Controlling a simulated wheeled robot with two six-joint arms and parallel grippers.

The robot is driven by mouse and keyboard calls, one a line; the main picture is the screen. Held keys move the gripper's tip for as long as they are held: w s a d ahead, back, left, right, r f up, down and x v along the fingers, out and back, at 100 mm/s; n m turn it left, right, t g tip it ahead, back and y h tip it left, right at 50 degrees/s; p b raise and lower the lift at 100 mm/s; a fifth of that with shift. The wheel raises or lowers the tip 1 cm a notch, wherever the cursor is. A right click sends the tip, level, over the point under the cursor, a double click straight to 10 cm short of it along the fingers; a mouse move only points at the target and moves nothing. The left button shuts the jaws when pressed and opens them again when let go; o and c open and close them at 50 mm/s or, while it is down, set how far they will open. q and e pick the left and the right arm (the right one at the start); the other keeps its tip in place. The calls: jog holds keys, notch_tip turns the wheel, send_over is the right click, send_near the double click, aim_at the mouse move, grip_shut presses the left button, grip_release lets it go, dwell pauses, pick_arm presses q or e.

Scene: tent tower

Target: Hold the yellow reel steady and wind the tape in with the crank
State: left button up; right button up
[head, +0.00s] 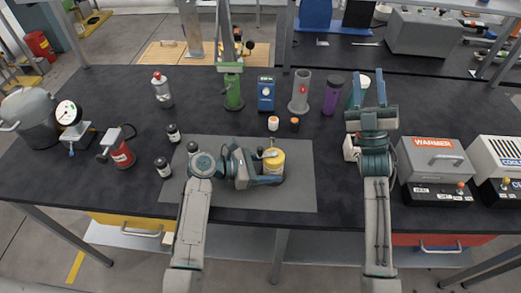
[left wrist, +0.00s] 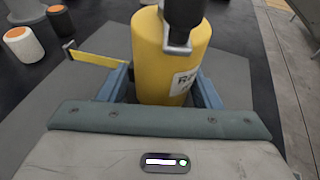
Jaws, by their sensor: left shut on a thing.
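The yellow reel (head: 275,160) stands on the grey mat (head: 300,195). In the left wrist view the reel (left wrist: 168,62) stands between my left fingers (left wrist: 163,88). My left gripper (head: 267,176) is shut around its body. A crank (head: 270,148) sits on top of the reel; its dark upper part (left wrist: 183,12) is cut off by the left wrist view's upper edge. A strip of yellow tape (left wrist: 95,58) runs out to the left of the reel. My right gripper (head: 367,88) is open, fingers apart, over the table right of the mat, away from the reel.
A green stand (head: 232,92), grey cylinder (head: 300,92) and purple bottle (head: 332,95) stand farther back. The warmer box (head: 433,160) is at right.

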jog(key=w+d+f+m+g+h, duration=0.1)
jog(key=w+f+m+h, duration=0.1)
jog(key=w+m+h, duration=0.35)
jog(key=w+d+f+m+g+h, duration=0.2)
jog(key=m+h, duration=0.4)
jog(key=m, duration=0.2)
jog(key=w+a+f+g+y, duration=0.2)
jog(key=a+g+y, duration=0.1)
jog(key=a+y, duration=0.25)
jog(key=n+g+y, duration=1.4)
jog(key=n+g, duration=0.4)
jog(key=g, duration=0.4)
send_near(260, 156)
jog(key=shift+t, duration=0.3)
jog(key=a, duration=0.6)
jog(key=a+r, duration=0.1)
jog(key=a, duration=0.3)
jog(key=shift+r, duration=0.1)
